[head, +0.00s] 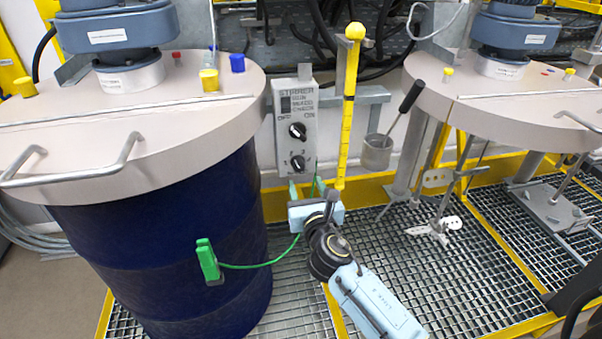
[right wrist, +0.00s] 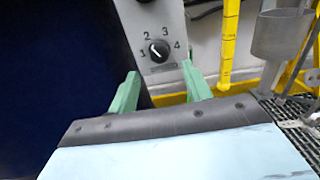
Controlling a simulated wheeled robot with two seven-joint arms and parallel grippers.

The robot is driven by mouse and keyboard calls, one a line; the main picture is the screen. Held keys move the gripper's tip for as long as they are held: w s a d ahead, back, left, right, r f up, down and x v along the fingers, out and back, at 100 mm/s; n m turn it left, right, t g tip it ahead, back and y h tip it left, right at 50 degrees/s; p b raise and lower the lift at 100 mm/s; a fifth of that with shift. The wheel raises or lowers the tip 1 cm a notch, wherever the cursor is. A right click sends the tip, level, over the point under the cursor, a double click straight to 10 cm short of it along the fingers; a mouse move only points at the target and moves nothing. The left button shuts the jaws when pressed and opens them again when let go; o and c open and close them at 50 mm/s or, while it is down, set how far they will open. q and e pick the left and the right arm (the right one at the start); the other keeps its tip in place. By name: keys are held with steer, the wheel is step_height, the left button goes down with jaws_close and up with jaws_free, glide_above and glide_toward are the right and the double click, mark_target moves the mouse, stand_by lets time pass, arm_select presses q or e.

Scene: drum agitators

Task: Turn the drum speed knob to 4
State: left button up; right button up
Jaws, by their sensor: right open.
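The drum speed knob (head: 298,163) is the lower black dial on the grey control box (head: 310,130). In the right wrist view the knob (right wrist: 158,50) sits among the numbers 1 to 4. Its white mark points up and left, seemingly between 1 and 2. My right gripper (head: 306,187) is just below the box. Its green fingers (right wrist: 160,72) are apart and empty, below the knob and not touching it. An upper black knob (head: 297,130) sits near the OFF and ON lettering. My left gripper is not in view.
A blue drum (head: 165,250) with a beige lid stands left of the box. A yellow dipstick (head: 347,110) and a metal cup (head: 376,153) hang to its right. A green clip (head: 208,260) with a green cable is on the drum. Metal grating (head: 400,270) lies below.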

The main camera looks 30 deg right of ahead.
mark_target(300, 169)
steer(key=x, duration=0.6)
steer(key=shift+w+b, duration=0.1)
steer(key=shift+b, duration=0.3)
steer(key=c, duration=1)
